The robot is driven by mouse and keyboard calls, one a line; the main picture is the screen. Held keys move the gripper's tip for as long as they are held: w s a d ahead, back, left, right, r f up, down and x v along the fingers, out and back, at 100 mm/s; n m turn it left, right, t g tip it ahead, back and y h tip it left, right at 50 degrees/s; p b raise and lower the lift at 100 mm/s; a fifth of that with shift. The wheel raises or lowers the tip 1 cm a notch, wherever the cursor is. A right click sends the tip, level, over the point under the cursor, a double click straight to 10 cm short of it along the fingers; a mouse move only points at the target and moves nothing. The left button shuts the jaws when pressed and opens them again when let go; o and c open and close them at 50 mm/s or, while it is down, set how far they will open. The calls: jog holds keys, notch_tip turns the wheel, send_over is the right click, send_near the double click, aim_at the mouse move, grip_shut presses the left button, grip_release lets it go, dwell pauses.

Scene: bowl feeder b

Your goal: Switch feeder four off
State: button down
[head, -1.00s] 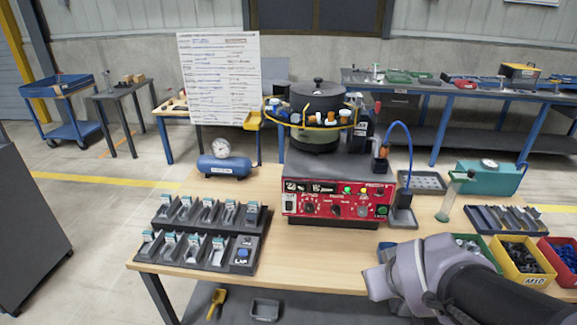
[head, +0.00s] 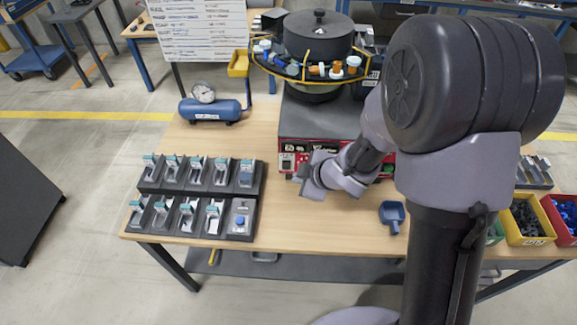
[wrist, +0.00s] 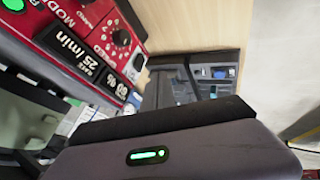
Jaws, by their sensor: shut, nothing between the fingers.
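The bowl feeder has a dark lidded bowl (head: 318,38) above a grey housing (head: 325,118) with a red control panel (head: 300,147) on its front. I cannot read which feeder number it carries. A small dark and white switch block (head: 288,163) shows at the panel's left end. My gripper (head: 308,182) is shut and empty, in front of the panel's lower left part; my arm hides the panel's middle and much of its right.
Dark trays of parts (head: 200,175) stand left of the feeder. A blue air tank (head: 210,110) with a gauge lies behind them. A blue scoop (head: 392,213) lies in front on the right, near yellow (head: 527,222) and red bins (head: 563,218). Wooden tabletop is clear in the front middle.

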aim_at(284, 166)
jog(key=w+a+f+b, duration=0.2)
jog(key=w+a+f, duration=0.1)
jog(key=w+f, duration=0.3)
jog(key=shift+w+f, duration=0.15)
jog(key=shift+w, duration=1.1)
jog(key=shift+w+r+p, duration=0.15)
jog(key=shift+r+p, duration=0.15)
jog(key=shift+p, duration=0.3)
jog(key=shift+w+f, duration=0.15)
